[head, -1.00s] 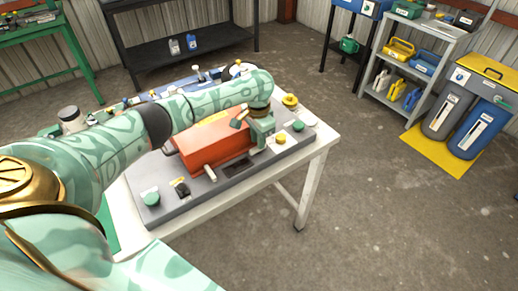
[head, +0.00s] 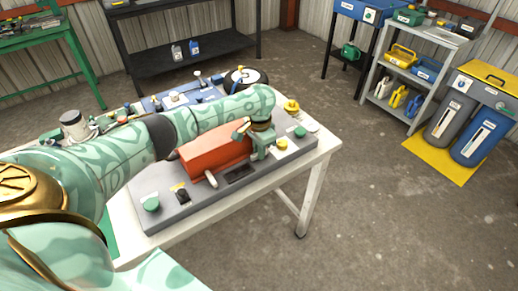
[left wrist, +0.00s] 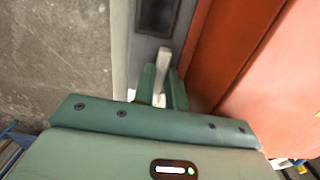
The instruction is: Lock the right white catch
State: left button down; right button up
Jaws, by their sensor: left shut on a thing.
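The right white catch (left wrist: 163,65) shows in the left wrist view as a pale lever beside the orange-red box (left wrist: 240,60). My left gripper (left wrist: 163,88) is shut on it, with green fingers on both sides. In the head view my left gripper (head: 259,154) is at the right end of the front of the orange-red box (head: 215,155) and mostly hides this catch. A left white catch (head: 211,180) stands clear at the front of the box. Whether the held catch is locked cannot be told. My right gripper is out of view.
The box sits on a grey panel (head: 165,215) on a white table. A dark recess (head: 240,172) lies between the catches. Green knobs (head: 151,204) and a yellow knob (head: 282,144) stand nearby. The floor right of the table is open.

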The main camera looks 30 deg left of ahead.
pick_arm(q)
jog(key=m+p, duration=0.2)
jog(key=p, duration=0.1)
jog(key=shift+r+p, duration=0.25)
jog(key=shift+p, duration=0.05)
jog(key=shift+f+m+p, duration=0.15)
jog(key=shift+m+p, duration=0.25)
jog(key=shift+m, duration=0.7)
jog(key=m, duration=0.6)
jog(key=shift+f+p, duration=0.1)
jog(key=shift+p, duration=0.25)
jog(key=m, duration=0.3)
jog(key=shift+m, duration=2.4)
jog(key=c, duration=1.7)
grip_release()
